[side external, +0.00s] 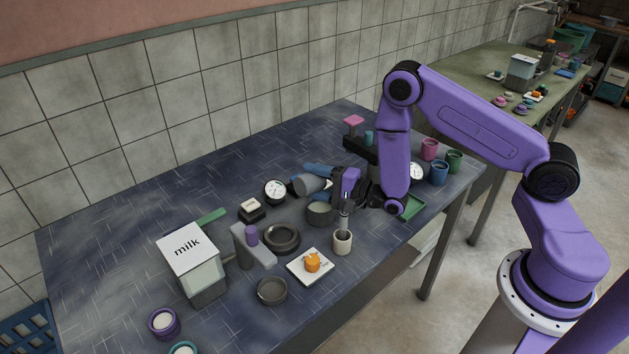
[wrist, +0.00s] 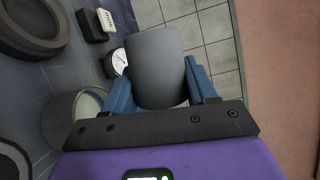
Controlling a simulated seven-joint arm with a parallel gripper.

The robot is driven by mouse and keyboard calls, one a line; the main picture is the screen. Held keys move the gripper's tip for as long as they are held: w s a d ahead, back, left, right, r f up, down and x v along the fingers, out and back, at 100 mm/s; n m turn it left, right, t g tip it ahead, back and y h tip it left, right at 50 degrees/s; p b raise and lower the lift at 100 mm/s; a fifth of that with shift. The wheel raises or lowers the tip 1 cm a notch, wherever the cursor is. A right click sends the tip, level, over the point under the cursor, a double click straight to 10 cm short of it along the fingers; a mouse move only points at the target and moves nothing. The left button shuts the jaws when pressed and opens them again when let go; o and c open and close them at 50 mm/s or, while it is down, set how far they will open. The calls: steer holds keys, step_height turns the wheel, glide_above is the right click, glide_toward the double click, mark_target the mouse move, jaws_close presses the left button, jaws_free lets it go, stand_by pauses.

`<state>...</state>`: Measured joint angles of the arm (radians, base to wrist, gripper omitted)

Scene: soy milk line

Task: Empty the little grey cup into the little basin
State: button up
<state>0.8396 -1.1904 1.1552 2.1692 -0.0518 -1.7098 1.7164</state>
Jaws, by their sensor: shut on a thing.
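My gripper (side external: 312,178) is shut on the little grey cup (side external: 310,185), above the table. In the wrist view the cup (wrist: 156,66) sits between the blue fingers of my gripper (wrist: 160,85). The cup is tipped well over onto its side; its mouth and contents cannot be made out. A small round grey-green vessel (side external: 320,213), which looks like the little basin, stands on the table just below my gripper. It also shows in the wrist view (wrist: 58,125), low at the left with a pale inside, apart from the cup.
A round dial (side external: 274,190) and a small dark block with a white top (side external: 251,209) are behind. A milk container (side external: 193,265) stands left. The table's back left is clear.

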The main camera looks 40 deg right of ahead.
mark_target(310, 175)
steer(key=n, duration=0.1)
steer(key=n+g, duration=0.1)
steer(key=shift+a+f+n+h, duration=0.15)
steer(key=shift+a+n+h, duration=0.25)
steer(key=shift+a+n+g+h, duration=0.3)
steer(key=shift+n+h, duration=0.2)
steer(key=shift+n, duration=0.5)
steer(key=shift+a+r+n+g+h, duration=0.2)
steer(key=shift+n+h, duration=0.1)
steer(key=shift+n, duration=0.3)
steer(key=shift+a+r+n+g+h, duration=0.15)
steer(key=shift+n+h, duration=0.15)
steer(key=shift+n, duration=0.3)
steer(key=n+h, duration=0.1)
steer(key=r+n+h, duration=0.1)
steer(key=n, duration=0.1)
steer(key=shift+r+g+h, duration=0.2)
steer(key=shift+g+h, duration=0.05)
steer(key=shift+h, duration=0.05)
steer(key=n+h, duration=0.1)
steer(key=r+n, duration=0.1)
steer(key=n+h, duration=0.1)
steer(key=shift+d+r+n+h, duration=0.15)
steer(key=shift+d+n+h, duration=0.15)
steer(key=shift+n, duration=0.1)
steer(key=shift+r, duration=0.15)
